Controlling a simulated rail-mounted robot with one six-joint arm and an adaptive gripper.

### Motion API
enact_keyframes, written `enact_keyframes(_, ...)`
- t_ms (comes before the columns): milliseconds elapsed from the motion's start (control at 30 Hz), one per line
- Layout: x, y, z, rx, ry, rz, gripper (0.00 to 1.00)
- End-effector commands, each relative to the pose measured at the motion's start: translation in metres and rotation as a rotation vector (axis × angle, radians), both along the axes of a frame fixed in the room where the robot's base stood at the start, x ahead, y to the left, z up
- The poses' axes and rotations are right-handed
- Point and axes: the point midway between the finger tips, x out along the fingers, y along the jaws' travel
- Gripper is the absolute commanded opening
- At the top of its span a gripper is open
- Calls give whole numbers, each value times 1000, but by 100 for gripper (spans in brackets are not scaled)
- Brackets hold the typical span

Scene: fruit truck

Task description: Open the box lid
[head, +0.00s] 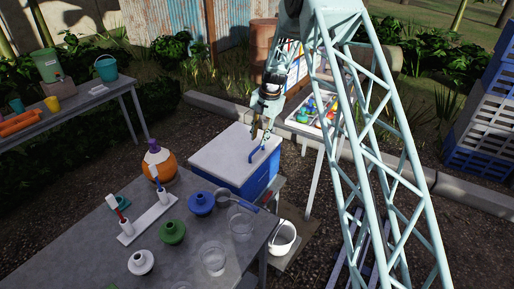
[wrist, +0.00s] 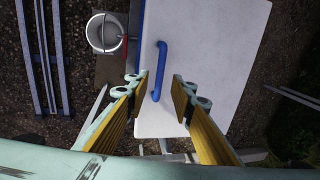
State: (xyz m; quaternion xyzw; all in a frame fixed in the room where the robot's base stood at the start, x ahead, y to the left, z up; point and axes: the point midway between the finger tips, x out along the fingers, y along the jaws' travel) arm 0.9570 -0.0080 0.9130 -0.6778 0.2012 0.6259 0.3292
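The box (head: 260,181) is blue with a flat white lid (head: 222,158), which looks shut. It stands just beyond the far right part of the grey table. A blue bar handle (head: 259,149) sits on the lid near its right edge in the head view. In the wrist view the handle (wrist: 159,70) runs lengthwise along the lid (wrist: 215,60). My gripper (head: 262,130) is above the lid by the handle. In the wrist view its yellow-padded fingers (wrist: 161,88) are open, one on each side of the handle's near end. I cannot tell whether they touch it.
A grey table (head: 85,250) in front holds an orange jug (head: 159,165), colored funnels, clear cups and a ladle. A white bucket (head: 283,238) stands right of the box. A rack with colorful items (head: 312,115) stands behind. A side table (head: 90,97) is at left.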

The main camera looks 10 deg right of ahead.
Motion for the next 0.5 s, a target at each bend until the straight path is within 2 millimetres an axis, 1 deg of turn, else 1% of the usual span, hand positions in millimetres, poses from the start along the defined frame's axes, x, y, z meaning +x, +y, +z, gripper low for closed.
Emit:
enact_keyframes(33, 1, 1, -8, 0, 1, 0, 22)
enact_keyframes(200, 3, 4, -30, 0, 1, 0, 22)
enact_keyframes(400, 7, 7, -49, 0, 0, -1, 22)
enact_keyframes(500, 7, 8, -55, 0, 0, -1, 22)
